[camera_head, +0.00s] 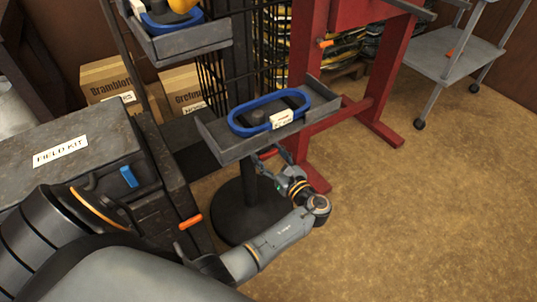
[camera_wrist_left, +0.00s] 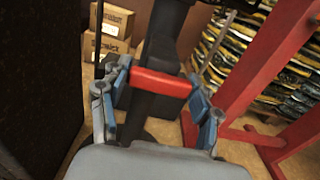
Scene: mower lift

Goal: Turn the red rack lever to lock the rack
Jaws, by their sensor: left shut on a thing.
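The red rack lever (camera_head: 267,154) sits just under the front edge of the lower grey rack tray (camera_head: 238,149). In the left wrist view the red lever (camera_wrist_left: 160,85) lies crosswise between the blue-lined fingers. My left gripper (camera_head: 268,166) is shut on the lever, reaching up from below, and partly hides it. It also shows in the left wrist view (camera_wrist_left: 158,95). The tray holds a blue oval ring (camera_head: 240,126) with a white label. The dark rack post (camera_head: 249,188) stands behind the gripper. My right gripper is not in view.
A grey case labelled FIELD KIT (camera_head: 100,140) stands at the left. A red metal frame (camera_head: 300,75) rises close behind the tray at the right. Cardboard boxes (camera_head: 105,78) stand behind. A wheeled grey cart (camera_head: 450,65) is at the upper right. The floor at right is clear.

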